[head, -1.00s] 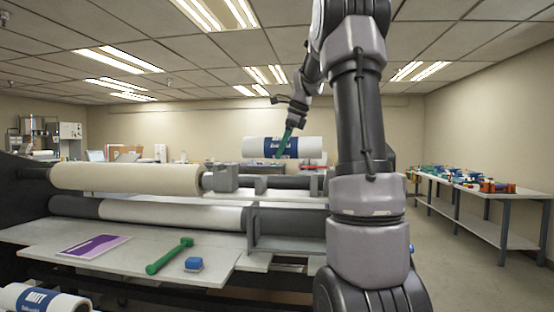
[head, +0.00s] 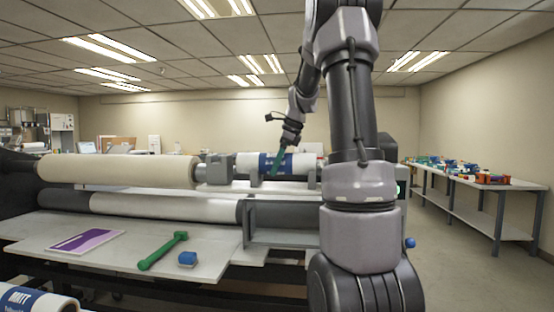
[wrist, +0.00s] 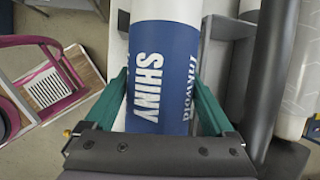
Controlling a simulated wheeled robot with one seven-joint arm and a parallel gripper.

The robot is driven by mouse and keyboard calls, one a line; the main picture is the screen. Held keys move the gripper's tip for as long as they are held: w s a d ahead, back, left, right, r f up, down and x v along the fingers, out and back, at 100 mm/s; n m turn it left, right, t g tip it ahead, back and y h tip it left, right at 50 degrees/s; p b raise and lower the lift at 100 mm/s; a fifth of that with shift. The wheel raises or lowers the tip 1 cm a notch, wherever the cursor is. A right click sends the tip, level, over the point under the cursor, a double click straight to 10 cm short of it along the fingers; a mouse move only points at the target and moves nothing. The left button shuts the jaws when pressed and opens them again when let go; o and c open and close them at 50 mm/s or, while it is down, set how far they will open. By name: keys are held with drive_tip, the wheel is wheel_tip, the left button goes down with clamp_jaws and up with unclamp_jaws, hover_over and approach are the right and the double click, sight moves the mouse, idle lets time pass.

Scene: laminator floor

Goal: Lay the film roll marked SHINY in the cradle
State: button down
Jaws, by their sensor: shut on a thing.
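The film roll marked SHINY (wrist: 150,75) is white with a blue label band, and the word reads clearly in the wrist view. In the head view the roll (head: 303,162) lies level at the cradle (head: 255,173), behind the big rollers. My gripper (wrist: 162,85) is shut on the roll around its blue band, one green finger on each side. In the head view my gripper (head: 278,160) reaches down onto the roll from above. The roll looks low between the grey cradle supports; whether it touches them I cannot tell.
A second roll, marked MATT (head: 35,300), lies at the lower left. A green tool (head: 163,250), a blue block (head: 187,259) and a purple sheet (head: 86,241) lie on the front table. A cream roller (head: 120,170) spans the machine. A cluttered bench (head: 470,182) stands right.

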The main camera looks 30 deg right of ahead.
drive_tip(key=shift+f, duration=0.3)
unclamp_jaws()
drive_tip(key=v, duration=1.1)
